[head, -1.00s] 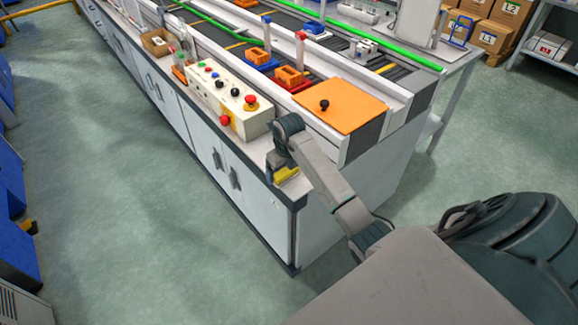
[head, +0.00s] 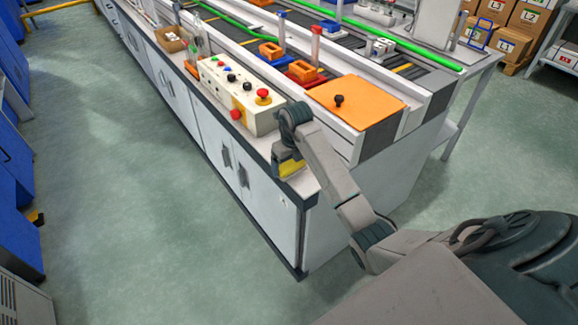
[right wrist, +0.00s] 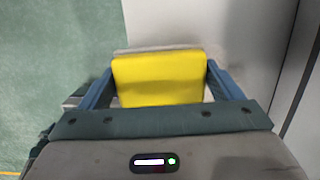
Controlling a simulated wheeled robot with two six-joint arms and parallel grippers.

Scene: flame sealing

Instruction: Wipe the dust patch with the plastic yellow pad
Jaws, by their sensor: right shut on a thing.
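My right gripper (head: 288,166) is over the narrow light counter ledge near its front corner, pointing down. It is shut on the yellow pad (head: 291,169), which is partly hidden behind the gripper in the head view. In the right wrist view the pad (right wrist: 160,80) sits between the two blue fingers, over a pale surface. I cannot tell whether the pad touches the ledge. I cannot make out a dust patch in either view; the pad and gripper cover part of the ledge. My left gripper is not in view.
A control box (head: 238,95) with a red knob stands on the ledge, left of and beyond my gripper. An orange plate (head: 365,103) with a black knob lies to the right. The cabinet edge drops to open green floor (head: 150,230).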

